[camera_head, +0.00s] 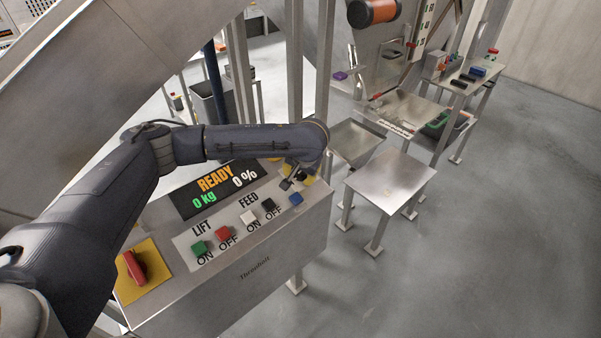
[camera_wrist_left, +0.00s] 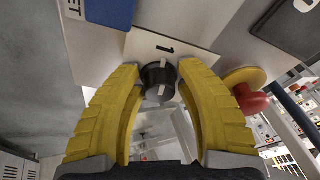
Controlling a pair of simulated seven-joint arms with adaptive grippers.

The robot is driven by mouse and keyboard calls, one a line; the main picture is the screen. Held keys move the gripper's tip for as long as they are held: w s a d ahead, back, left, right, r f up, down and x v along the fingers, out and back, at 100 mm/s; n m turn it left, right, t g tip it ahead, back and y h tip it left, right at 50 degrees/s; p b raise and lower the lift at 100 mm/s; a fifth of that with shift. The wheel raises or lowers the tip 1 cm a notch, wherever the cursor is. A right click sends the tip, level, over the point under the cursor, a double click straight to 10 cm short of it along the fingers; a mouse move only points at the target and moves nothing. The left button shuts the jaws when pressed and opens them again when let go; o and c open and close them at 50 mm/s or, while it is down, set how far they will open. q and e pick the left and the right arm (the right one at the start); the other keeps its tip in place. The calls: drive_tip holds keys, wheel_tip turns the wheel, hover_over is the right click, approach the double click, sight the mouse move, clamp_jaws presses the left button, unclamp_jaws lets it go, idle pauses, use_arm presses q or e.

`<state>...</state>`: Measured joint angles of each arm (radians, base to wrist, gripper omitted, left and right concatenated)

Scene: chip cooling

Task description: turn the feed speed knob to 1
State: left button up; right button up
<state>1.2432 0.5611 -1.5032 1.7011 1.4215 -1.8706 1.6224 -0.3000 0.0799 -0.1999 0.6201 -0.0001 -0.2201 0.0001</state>
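The feed speed knob (camera_wrist_left: 158,82) is a round black knob with white marks, seen in the left wrist view. A printed "1" is on the white label (camera_wrist_left: 180,45) beside it, and one white mark on the knob faces that side. My left gripper (camera_wrist_left: 159,76) has its two yellow fingers on opposite sides of the knob, their tips appearing to touch it. In the head view my left gripper (camera_head: 292,179) is at the far right end of the control panel (camera_head: 245,270), and my arm hides the knob. My right gripper is not in view.
The display (camera_head: 217,189) reads READY, 0 kg, 0 %. Green (camera_head: 199,247), red (camera_head: 223,233), white (camera_head: 249,216), black (camera_head: 269,205) and blue (camera_head: 296,199) buttons line the panel. A red mushroom button (camera_wrist_left: 251,100) is near the right finger. A metal table (camera_head: 390,182) stands to the right.

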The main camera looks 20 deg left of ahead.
use_arm(q)
drive_tip(key=o, duration=0.4)
drive_tip(key=shift+w+d+r, duration=0.1)
drive_tip(key=shift+r, duration=0.05)
drive_tip(key=shift+c, duration=0.2)
drive_tip(key=v, duration=1.2)
